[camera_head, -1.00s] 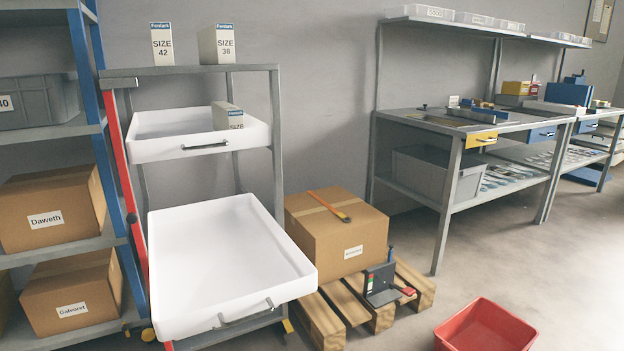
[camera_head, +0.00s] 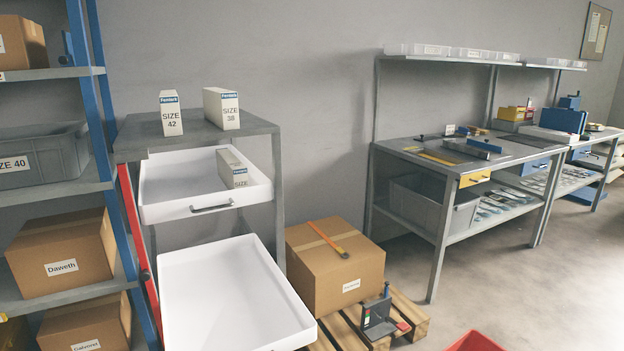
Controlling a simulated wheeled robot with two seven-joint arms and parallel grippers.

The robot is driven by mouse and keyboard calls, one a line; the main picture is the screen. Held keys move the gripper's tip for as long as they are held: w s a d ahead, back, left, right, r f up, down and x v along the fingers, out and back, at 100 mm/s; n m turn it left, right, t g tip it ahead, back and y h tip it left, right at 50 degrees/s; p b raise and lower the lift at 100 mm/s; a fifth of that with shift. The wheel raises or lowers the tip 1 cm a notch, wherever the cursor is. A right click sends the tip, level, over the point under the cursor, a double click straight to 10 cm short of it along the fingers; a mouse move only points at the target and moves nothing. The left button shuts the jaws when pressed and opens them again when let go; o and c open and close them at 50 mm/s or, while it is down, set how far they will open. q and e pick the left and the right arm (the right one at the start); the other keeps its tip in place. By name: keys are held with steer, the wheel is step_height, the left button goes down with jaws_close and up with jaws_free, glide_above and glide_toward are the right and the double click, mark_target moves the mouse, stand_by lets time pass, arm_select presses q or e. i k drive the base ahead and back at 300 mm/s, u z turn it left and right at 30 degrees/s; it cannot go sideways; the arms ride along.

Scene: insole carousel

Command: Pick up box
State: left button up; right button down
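Several boxes are in view, and I cannot tell which one the task means. A white SIZE 42 box (camera_head: 171,113) and a white SIZE 38 box (camera_head: 221,108) stand upright on top of the grey rack. The shelf at left holds cartons labelled Daweth (camera_head: 62,254) and Galvorel (camera_head: 88,328). Neither of my grippers is in view.
The upper drawer (camera_head: 167,212) and the empty lower drawer (camera_head: 205,300) are pulled out of the rack. A grey SIZE 40 bin (camera_head: 40,160) sits on the left shelf. A workbench (camera_head: 440,160) stands at right. A red bin (camera_head: 474,342) is cut off below. Floor at right is clear.

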mark_target(169, 101)
steer(key=k, duration=1.15)
steer(key=u, duration=0.9)
steer(key=i, duration=1.65)
steer(key=z, duration=0.05)
steer(key=k, duration=0.55)
steer(key=u, duration=1.2)
steer(key=i, duration=0.75)
steer(key=u, duration=0.25)
